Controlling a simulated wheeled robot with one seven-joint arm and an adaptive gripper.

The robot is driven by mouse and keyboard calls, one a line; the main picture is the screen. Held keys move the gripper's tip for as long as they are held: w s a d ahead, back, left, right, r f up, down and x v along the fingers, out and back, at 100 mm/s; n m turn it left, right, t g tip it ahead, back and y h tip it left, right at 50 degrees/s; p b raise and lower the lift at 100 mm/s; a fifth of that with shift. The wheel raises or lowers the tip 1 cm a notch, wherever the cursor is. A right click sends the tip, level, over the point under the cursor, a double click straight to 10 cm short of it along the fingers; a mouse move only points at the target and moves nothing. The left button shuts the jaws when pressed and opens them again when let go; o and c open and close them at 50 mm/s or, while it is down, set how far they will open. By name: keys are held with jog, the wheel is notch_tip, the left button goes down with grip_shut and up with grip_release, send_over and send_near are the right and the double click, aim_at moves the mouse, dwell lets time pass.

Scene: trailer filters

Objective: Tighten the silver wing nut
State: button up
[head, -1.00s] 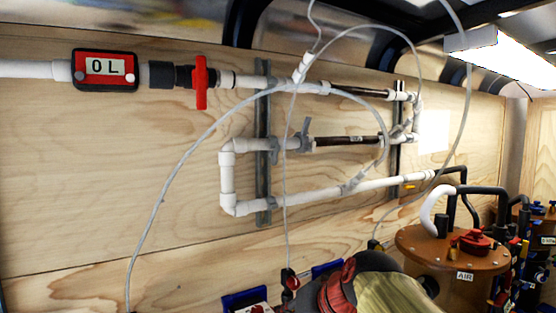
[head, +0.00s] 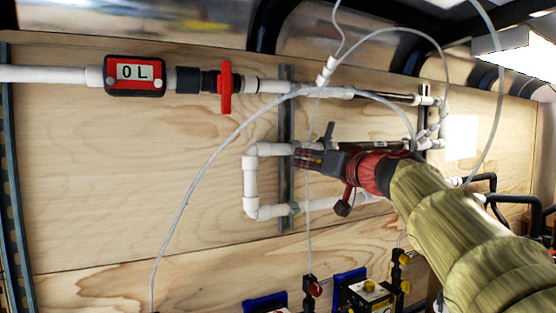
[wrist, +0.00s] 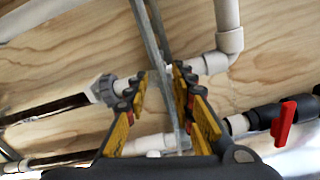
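A grey winged fitting sits on the middle pipe of the wall loop; its grey wing (head: 328,132) sticks up behind my gripper in the head view. It is the likeliest match for the silver wing nut, but I cannot be sure. In the wrist view a grey fitting (wrist: 106,90) shows just left of the left finger, outside the finger gap. My gripper (head: 304,159) is in front of the middle pipe near the vertical metal strut. In the wrist view my gripper (wrist: 160,78) is open, with the strut (wrist: 165,70) visible between its yellow-and-black fingers. Contact cannot be judged.
A red valve handle (head: 225,88) and a meter reading "0 L" (head: 135,75) are on the upper pipe at left. A thin clear hose (head: 190,190) loops across the wall. Blue and yellow devices (head: 370,295) stand below.

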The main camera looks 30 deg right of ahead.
aim_at(300, 158)
jog(key=shift+w, duration=1.65)
jog(key=shift+c, duration=0.5)
grip_shut()
